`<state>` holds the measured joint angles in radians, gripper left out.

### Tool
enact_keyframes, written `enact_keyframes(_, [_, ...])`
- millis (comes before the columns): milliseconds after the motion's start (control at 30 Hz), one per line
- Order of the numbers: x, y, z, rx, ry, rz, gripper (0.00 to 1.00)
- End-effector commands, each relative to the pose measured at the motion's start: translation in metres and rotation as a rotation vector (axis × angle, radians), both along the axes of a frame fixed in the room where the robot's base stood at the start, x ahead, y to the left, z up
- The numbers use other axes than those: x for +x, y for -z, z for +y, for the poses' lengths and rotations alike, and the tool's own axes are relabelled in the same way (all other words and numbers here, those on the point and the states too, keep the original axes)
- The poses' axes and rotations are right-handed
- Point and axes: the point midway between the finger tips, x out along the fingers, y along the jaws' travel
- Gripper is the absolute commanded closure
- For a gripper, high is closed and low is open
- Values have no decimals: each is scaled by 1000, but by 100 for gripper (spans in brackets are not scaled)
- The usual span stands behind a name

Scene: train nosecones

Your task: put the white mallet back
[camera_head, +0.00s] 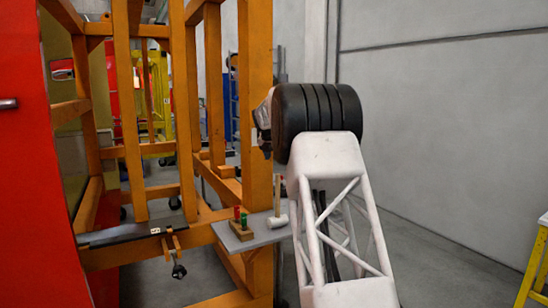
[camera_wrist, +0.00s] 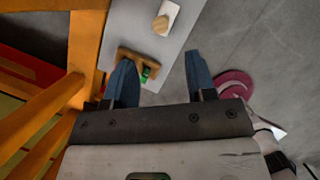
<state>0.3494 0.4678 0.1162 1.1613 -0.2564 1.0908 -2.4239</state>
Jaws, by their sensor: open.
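The white mallet (camera_head: 278,221) rests head down on the grey shelf (camera_head: 258,237), near its right end, with its wooden handle pointing up. In the wrist view I look down on the white mallet (camera_wrist: 171,14) at the top, its handle end toward me. My gripper (camera_wrist: 160,78) is open, its two blue fingers apart with nothing gripped. The mallet lies beyond the fingertips, not between them.
A wooden block (camera_head: 241,231) with red and green pieces stands left of the mallet; the block (camera_wrist: 128,55) is close to the left finger in the wrist view. Orange frame posts (camera_head: 257,100) rise behind the shelf. A dark red round thing (camera_wrist: 235,84) lies right of the fingers.

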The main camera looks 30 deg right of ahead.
Motion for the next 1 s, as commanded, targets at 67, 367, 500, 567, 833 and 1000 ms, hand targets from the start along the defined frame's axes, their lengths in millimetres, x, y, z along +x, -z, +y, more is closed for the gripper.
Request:
enact_keyframes(67, [0,0,0,0,0,0,49])
enact_keyframes(367, [-1,-1,2,2,5,-3,49])
enact_keyframes(500, [-9,-6,11,13,31,-14,49])
enact_keyframes(567, [-14,-9,18,21,52,-22,49])
enact_keyframes(833, [-60,-29,69,90,219,-84,49])
enact_keyframes(1000, [-99,-41,107,144,352,-130,49])
